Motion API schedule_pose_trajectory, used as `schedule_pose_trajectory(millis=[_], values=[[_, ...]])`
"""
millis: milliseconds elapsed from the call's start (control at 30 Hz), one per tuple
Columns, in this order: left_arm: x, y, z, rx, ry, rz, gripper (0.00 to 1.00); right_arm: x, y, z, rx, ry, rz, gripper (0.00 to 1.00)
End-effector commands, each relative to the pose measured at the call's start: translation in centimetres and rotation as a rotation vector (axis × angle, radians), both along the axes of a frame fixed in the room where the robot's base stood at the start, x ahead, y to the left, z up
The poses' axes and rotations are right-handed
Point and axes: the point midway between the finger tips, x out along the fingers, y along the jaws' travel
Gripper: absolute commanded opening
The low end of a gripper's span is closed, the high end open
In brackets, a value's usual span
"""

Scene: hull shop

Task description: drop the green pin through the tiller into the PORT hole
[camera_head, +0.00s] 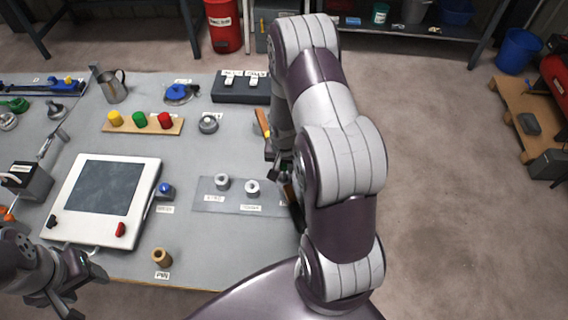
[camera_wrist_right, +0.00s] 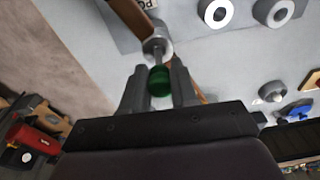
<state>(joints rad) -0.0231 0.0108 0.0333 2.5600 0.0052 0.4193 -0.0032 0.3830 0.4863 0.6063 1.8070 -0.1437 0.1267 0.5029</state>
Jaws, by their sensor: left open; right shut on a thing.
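The green pin (camera_wrist_right: 160,82) is held between the fingertips of my right gripper (camera_wrist_right: 158,70) in the right wrist view. Its grey shaft points at a round metal ring (camera_wrist_right: 165,50) at the end of a brown wooden bar, seemingly the tiller (camera_wrist_right: 135,16). I cannot tell how far the shaft is inside. A partly covered label starting "PO" shows beside the bar. In the head view my right arm hides most of this spot on the grey plate (camera_head: 215,200). My left gripper (camera_head: 82,290) is open and empty at the table's lower left.
Two grey rings (camera_head: 222,181) (camera_head: 252,187) stand on the plate. A white screen panel (camera_head: 148,190), a tan holder (camera_head: 161,257) labelled PIN and a wooden strip (camera_head: 125,127) with yellow, green and red knobs share the table. A black switch box (camera_head: 235,93) stands at the back.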

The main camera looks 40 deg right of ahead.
Motion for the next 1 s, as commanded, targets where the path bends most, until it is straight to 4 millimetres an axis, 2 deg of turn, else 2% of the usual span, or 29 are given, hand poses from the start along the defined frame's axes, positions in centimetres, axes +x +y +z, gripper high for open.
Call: schedule_pose_trajectory(millis=[600,1000], values=[[0.0,0.0,-1.5,0.0,0.0,0.0,0.59,0.0,0.0,-1.7,0.0,0.0,0.0,0.0],[0.0,0.0,-1.5,0.0,0.0,0.0,0.59,0.0,0.0,-1.7,0.0,0.0,0.0,0.0]])
